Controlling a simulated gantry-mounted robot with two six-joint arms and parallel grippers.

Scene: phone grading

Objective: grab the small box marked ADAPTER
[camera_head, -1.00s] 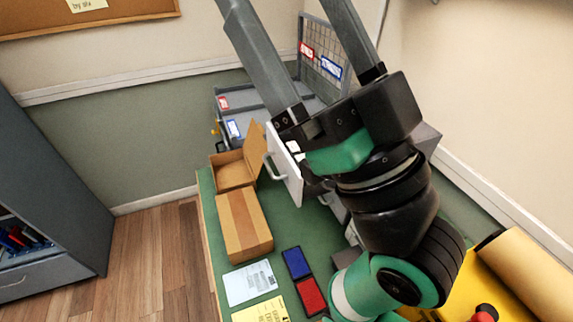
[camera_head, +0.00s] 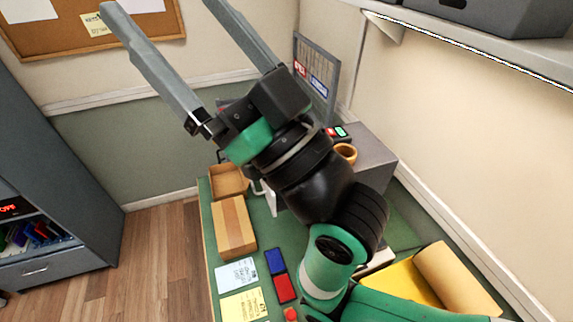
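I see no box with a readable ADAPTER mark. A closed brown cardboard box (camera_head: 234,228) with a tape strip lies on the green desk mat (camera_head: 212,262); I see no lettering on it. An open, smaller cardboard box (camera_head: 228,182) stands behind it. My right gripper (camera_head: 160,5) is open and empty, raised high, its two long grey fingers wide apart and pointing up and left. Its arm comes in from the lower right and hides much of the desk's middle and back. My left gripper is not in view.
A grey cabinet (camera_head: 372,160) with a brown cup (camera_head: 346,152) stands at the back right, its open drawer partly hidden by my arm. Blue (camera_head: 275,261) and red (camera_head: 285,288) pads and papers lie in front. A shelf (camera_head: 470,42) overhangs at right.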

